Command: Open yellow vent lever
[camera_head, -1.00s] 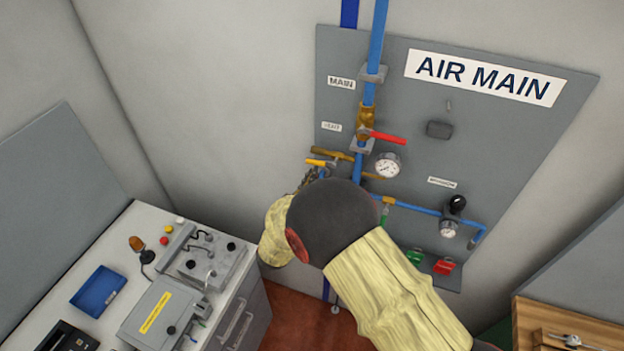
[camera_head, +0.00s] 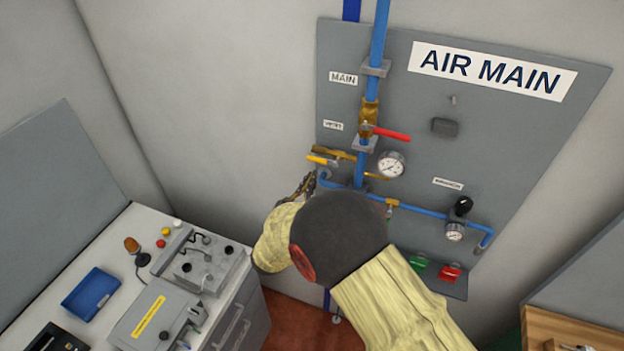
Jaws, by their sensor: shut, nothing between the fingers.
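My gripper (camera_head: 309,181) is just below the lever, beside the pipe's left bend. It is small in the picture and partly hidden by my own arm. It looks shut and empty. A small gap seems to separate it from the lever, but touch is hard to judge.
The red main lever (camera_head: 391,135) points right above the vent valve, close to a round pressure gauge (camera_head: 391,164). The AIR MAIN panel (camera_head: 420,60) stands behind. A bench with control boxes (camera_head: 204,264) is at the left. Bare wall is left of the pipe.

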